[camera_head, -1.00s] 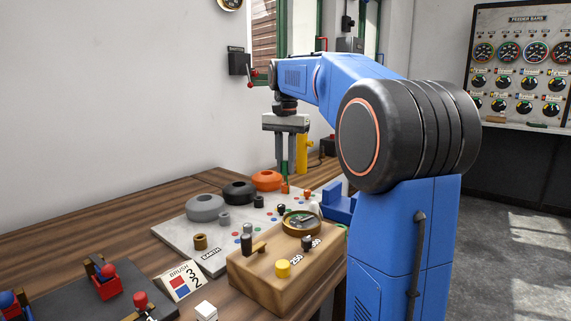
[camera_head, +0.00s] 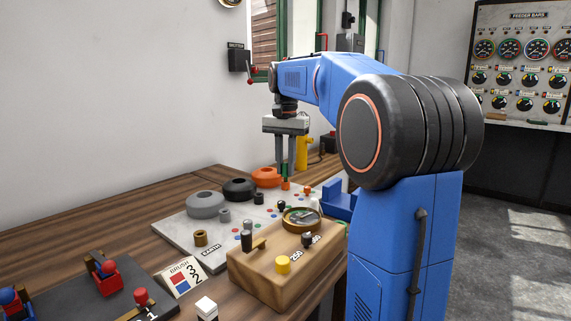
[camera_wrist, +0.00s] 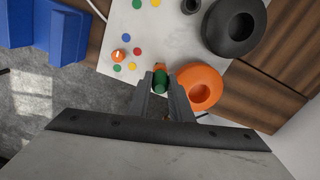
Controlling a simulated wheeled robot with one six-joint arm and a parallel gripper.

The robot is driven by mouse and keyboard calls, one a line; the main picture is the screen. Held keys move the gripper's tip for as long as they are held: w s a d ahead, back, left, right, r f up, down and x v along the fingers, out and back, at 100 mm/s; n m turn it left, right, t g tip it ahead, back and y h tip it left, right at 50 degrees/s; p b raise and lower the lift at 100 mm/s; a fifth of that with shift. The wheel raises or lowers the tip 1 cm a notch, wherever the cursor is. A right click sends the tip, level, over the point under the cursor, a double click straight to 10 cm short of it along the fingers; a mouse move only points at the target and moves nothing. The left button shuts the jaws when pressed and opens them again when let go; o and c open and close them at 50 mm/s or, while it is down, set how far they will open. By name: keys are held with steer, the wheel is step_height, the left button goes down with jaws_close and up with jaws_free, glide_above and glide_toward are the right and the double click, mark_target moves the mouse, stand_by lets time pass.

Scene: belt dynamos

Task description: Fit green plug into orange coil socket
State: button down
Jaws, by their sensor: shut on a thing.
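My gripper (camera_head: 285,168) is shut on the green plug (camera_wrist: 160,81), low over the far right part of the pale board. The plug also shows as a small green patch between the fingertips in the head view (camera_head: 284,171). The orange coil (camera_head: 266,177) is a fat ring, just left of the fingers in the head view and right of them in the wrist view (camera_wrist: 203,87). The small orange socket (camera_head: 286,186) is directly below the plug. In the wrist view, the plug partly covers the socket (camera_wrist: 159,65). I cannot tell whether the plug's tip is inside it.
Black (camera_head: 239,189) and grey (camera_head: 205,204) coils stand on the board (camera_head: 180,232), each beside its socket. An orange-topped peg (camera_wrist: 119,55) stands near coloured dots. A wooden meter box (camera_head: 262,283) is in front. A blue holder (camera_head: 337,201) is at the right.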

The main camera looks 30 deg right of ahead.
mark_target(286, 163)
steer(key=shift+f, duration=0.8)
steer(key=c, duration=1.5)
jaws_free()
steer(key=shift+r, duration=0.25)
step_height(286, 163, up, 17)
steer(key=shift+s+d+f, duration=0.1)
